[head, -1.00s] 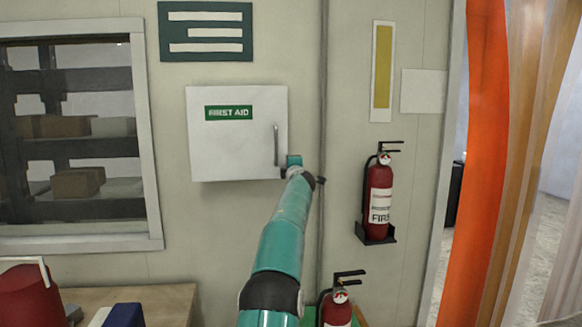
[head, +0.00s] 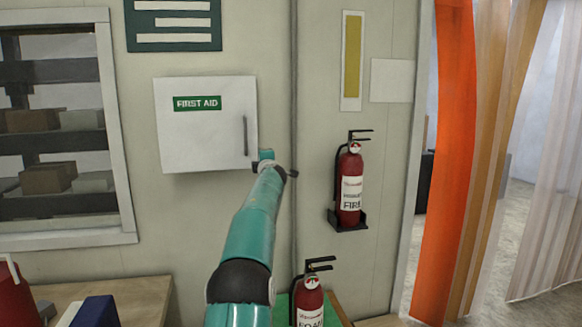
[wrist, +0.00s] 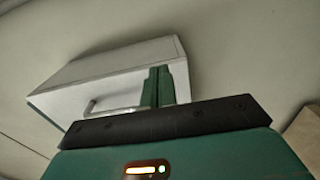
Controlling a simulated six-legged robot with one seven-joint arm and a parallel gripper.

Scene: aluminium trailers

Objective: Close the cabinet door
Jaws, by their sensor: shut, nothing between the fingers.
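The white first aid cabinet (head: 200,140) hangs on the wall, left of centre in the head view. Its door has a green FIRST AID label (head: 197,103) and a grey vertical handle (head: 246,136) near its right edge. The door looks flush with the cabinet body; a small gap cannot be ruled out. My gripper (head: 266,155) is at the cabinet's lower right corner, and contact cannot be told. In the wrist view the green fingers (wrist: 158,86) are together and empty, in front of the cabinet (wrist: 110,68), beside the handle (wrist: 90,108).
A fire extinguisher (head: 350,187) hangs on the wall at right, and another (head: 309,302) stands lower, near my arm. A vertical pipe (head: 295,80) runs beside the cabinet. A wooden surface (head: 140,300) is at lower left. Strip curtains (head: 448,160) hang at far right.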

